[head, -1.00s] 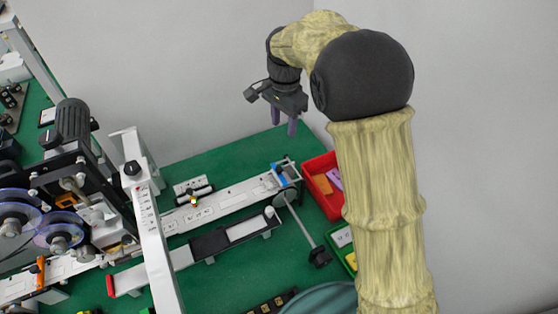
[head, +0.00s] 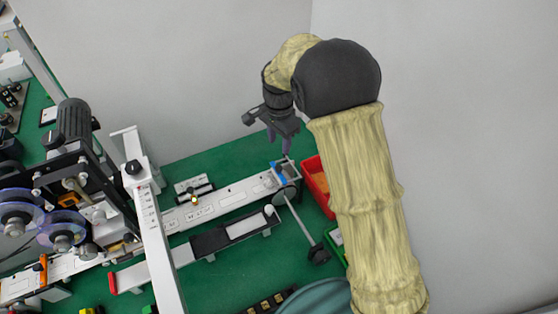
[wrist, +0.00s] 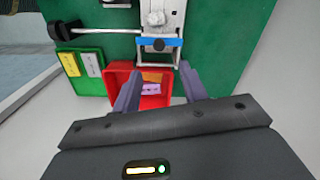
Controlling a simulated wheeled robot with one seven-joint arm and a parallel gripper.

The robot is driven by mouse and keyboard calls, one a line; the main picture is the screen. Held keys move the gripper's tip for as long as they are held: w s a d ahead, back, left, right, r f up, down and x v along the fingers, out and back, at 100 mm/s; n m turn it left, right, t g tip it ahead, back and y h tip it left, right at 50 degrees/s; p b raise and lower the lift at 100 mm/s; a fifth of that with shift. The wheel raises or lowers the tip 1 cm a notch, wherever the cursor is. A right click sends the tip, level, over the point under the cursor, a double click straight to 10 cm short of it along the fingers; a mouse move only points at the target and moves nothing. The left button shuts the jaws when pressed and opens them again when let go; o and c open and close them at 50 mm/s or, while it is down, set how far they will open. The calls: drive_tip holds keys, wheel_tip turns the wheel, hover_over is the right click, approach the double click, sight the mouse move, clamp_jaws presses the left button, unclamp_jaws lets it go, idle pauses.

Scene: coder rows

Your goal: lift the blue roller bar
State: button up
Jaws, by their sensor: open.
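The blue roller bar (head: 279,173) lies across the right end of the pale conveyor rail. It also shows in the wrist view (wrist: 159,42) as a short blue bar with a dark spot in its middle, just beyond my fingertips. My gripper (head: 279,145) is above that end of the rail in the head view, fingers pointing down. In the wrist view my gripper (wrist: 158,80) has its two purple fingers spread apart with nothing between them. It is apart from the bar.
A red bin (wrist: 119,79) holding orange and purple pieces stands beside the rail end. A green tray (wrist: 82,65) is next to it. A thin metal rod (head: 303,224) with a black end juts out near the rail.

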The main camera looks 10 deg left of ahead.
sight(279, 166)
wheel_tip(279, 166, down, 10)
drive_tip(key=shift+r+p, duration=0.1)
drive_tip(key=shift+p, duration=0.7)
clamp_jaws()
